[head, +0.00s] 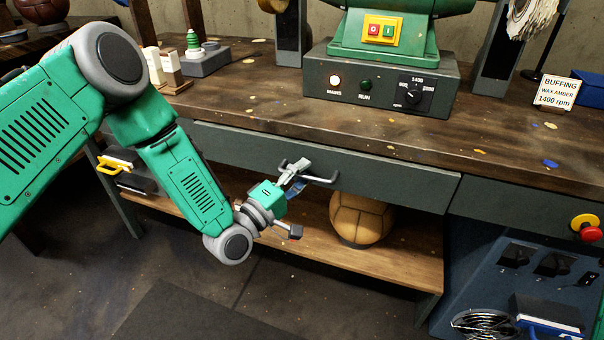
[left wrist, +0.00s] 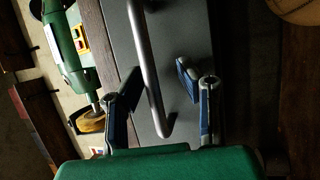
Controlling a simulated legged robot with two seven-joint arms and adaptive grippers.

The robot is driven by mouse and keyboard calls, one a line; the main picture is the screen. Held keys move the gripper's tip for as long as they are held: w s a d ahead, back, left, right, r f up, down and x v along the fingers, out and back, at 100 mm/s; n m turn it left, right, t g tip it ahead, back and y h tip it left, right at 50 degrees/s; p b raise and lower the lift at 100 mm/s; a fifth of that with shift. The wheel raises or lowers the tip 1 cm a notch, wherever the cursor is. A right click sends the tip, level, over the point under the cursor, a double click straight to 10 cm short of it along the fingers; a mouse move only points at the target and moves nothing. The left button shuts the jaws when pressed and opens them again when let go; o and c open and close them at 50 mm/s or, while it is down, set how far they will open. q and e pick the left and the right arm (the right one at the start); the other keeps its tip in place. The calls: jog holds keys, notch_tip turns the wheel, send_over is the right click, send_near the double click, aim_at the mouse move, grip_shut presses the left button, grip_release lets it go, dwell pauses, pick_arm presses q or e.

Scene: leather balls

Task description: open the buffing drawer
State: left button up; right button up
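The grey drawer (head: 400,182) is under the bench top, below the buffing machine, and looks shut, with its front in line with the bench. Its bar handle (head: 322,180) is partly hidden by my left gripper (head: 292,176) in the head view. In the left wrist view, my left gripper (left wrist: 158,72) is open, one finger on each side of the handle bar (left wrist: 147,60). Gaps show between the bar and both fingers there. The grey drawer front (left wrist: 180,25) lies behind them. My right gripper is not in view.
The buffing machine (head: 385,85) and a buffing sign (head: 556,92) stand on the wooden bench (head: 240,95). A leather ball (head: 362,218) sits on the lower shelf (head: 405,262). A red stop button (head: 590,232) is at the right. The floor in front is clear.

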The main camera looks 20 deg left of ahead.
pick_arm(q)
jog(key=shift+s+d, duration=0.15)
jog(key=shift+s, duration=0.1)
jog(key=v, duration=1.1)
jog(key=shift+s, duration=0.2)
jog(key=shift+a, duration=0.25)
